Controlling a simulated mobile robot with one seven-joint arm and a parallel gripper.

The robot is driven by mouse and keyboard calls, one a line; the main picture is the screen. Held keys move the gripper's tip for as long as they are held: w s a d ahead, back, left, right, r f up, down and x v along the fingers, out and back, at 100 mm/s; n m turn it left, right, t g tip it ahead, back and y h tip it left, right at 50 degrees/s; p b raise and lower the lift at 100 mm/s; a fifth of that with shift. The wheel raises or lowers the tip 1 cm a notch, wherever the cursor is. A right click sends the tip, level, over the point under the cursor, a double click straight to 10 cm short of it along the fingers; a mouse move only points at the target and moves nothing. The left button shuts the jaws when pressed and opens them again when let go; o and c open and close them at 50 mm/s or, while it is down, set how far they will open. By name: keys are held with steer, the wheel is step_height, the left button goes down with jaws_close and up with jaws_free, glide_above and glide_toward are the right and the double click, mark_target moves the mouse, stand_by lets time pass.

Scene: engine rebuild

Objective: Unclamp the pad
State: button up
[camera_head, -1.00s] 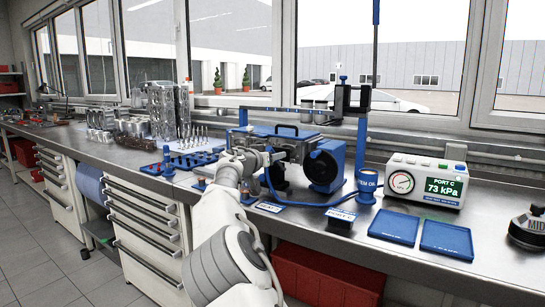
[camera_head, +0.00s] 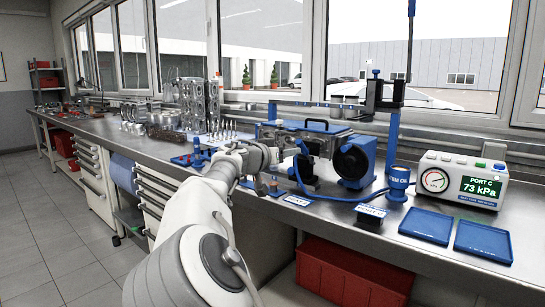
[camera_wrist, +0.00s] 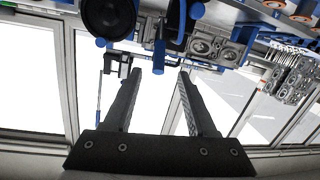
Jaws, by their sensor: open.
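My gripper shows in the wrist view (camera_wrist: 157,76) with its two dark fingers wide apart and nothing between them. In the head view it reaches toward the blue test rig (camera_head: 354,163), and its fingertips are hard to make out. The rig also shows upside down at the top of the wrist view, with a round black disc (camera_wrist: 108,14) and a blue upright handle (camera_wrist: 159,56) just beyond the gap between the fingertips. A black bracket (camera_head: 384,96) is on the blue post behind the rig. I cannot pick out the pad or its clamp for certain.
A gauge box (camera_head: 462,180) reading "PORT C 73 kPa" stands right of the rig. Two blue trays (camera_head: 427,226) lie at the bench's front right. A blue cup (camera_head: 399,182) stands near the post. Engine parts (camera_head: 196,103) crowd the bench at left.

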steer(key=v, duration=0.6)
steer(key=shift+s+a, duration=0.2)
steer(key=shift+s, duration=0.1)
steer(key=s+d+f+m+g+y, duration=0.15)
steer(key=s+d+f+g, duration=0.25)
steer(key=s+d+f, duration=0.4)
steer(key=s+d+f+g+y, duration=0.3)
steer(key=s+d+f+g, duration=0.15)
steer(key=d, duration=0.65)
steer(key=s+a+f+n+y, duration=0.2)
steer(key=s+a+n, duration=0.1)
steer(key=s, duration=1.2)
steer(key=s+a+f+n+y, duration=0.1)
steer(key=s+a+n+y, duration=0.25)
steer(key=s, duration=1.05)
step_height(320, 180, up, 24)
steer(key=s+p, duration=0.1)
steer(key=p, duration=2.4)
steer(key=shift+a+h, duration=0.35)
steer(key=shift+h, duration=0.05)
